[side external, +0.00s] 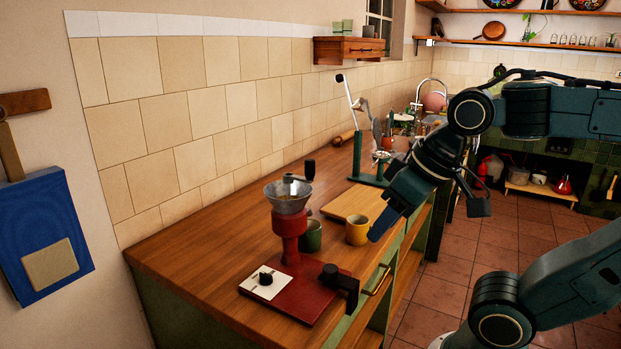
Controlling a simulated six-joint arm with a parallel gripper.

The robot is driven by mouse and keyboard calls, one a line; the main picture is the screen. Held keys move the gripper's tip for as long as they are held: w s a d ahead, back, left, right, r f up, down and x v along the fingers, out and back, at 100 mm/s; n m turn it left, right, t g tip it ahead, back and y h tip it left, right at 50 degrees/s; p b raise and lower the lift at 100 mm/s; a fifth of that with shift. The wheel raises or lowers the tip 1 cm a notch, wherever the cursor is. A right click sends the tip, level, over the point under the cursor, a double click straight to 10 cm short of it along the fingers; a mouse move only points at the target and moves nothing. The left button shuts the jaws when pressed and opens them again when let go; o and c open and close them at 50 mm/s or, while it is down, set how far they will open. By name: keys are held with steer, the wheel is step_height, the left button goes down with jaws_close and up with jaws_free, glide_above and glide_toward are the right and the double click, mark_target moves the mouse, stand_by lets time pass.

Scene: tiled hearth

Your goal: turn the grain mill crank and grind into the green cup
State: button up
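The red grain mill (289,247) stands upright on its red base near the front of the wooden counter. Its grey metal hopper (288,197) is on top. A crank with a black knob (309,170) rises above the hopper. The green cup (312,236) stands on the counter just behind and right of the mill's column, which partly hides it. A yellow cup (357,230) stands to its right. My gripper (383,224) points down, right of the yellow cup and apart from the mill. Its finger opening cannot be made out from this side.
A cutting board (355,203) lies behind the cups. A green stand (368,165) is farther back. The counter left of the mill is clear.

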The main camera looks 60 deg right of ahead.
steer(key=w+d+r+m+g, duration=0.1)
steer(key=w+d+r+m, duration=0.1)
steer(key=w+r+m, duration=0.45)
step_height(320, 180, up, 6)
steer(key=m+g, duration=0.4)
steer(key=m, duration=1.5)
glide_above(310, 160)
steer(key=shift+f, duration=0.15)
steer(key=shift+f, duration=4.2)
steer(key=shift+f, duration=0.15)
